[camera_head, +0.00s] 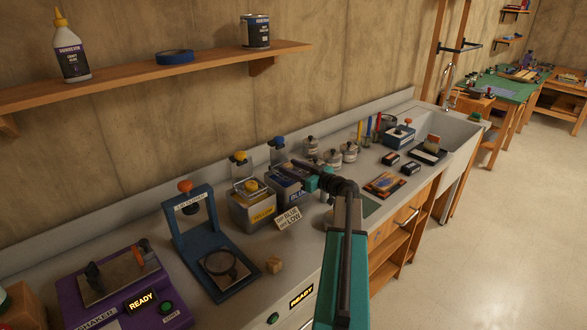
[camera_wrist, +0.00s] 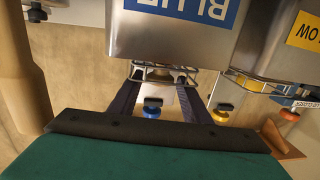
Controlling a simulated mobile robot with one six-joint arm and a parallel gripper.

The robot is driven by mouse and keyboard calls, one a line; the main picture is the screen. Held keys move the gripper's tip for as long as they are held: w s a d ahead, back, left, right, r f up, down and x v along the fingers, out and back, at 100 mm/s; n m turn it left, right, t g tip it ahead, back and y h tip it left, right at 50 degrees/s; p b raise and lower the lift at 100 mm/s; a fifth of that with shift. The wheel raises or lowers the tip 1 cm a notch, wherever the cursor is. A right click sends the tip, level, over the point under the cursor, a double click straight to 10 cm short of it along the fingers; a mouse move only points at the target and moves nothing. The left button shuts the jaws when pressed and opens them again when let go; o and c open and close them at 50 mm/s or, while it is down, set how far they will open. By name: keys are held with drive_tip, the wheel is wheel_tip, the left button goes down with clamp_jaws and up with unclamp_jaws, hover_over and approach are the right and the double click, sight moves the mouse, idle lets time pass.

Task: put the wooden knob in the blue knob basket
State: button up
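My gripper (camera_wrist: 160,76) reaches over the blue tank (camera_head: 293,187). In the wrist view its two dark fingers stand apart, with the blue-knobbed wire basket (camera_wrist: 152,110) seen between them; I see nothing clearly clamped, though the tips are partly lost against the wires. The same basket's blue knob (camera_head: 277,143) shows behind the tank in the head view. The tank's BLUE label (camera_wrist: 195,8) is upside down in the wrist view. A small tan wooden piece (camera_head: 273,265), block-like at this size and possibly the wooden knob, lies on the counter right of the blue press-like stand.
A yellow tank (camera_head: 252,212) with a yellow-knobbed basket (camera_head: 239,158) stands left of the blue one. A tilted sign (camera_head: 288,218) stands in front. The blue stand (camera_head: 200,230) and purple shaker (camera_head: 115,290) are nearer. Jars (camera_head: 332,158) and a sink (camera_head: 455,135) lie beyond.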

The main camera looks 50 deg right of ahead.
drive_tip(key=shift+o, duration=0.5)
drive_tip(key=shift+r+p, duration=0.2)
drive_tip(key=shift+p, duration=0.2)
drive_tip(key=s+b, duration=0.4)
drive_tip(key=s, duration=0.8)
drive_tip(key=shift+d+r+b, duration=0.2)
drive_tip(key=shift+r+b, duration=0.05)
drive_tip(key=shift+b, duration=0.1)
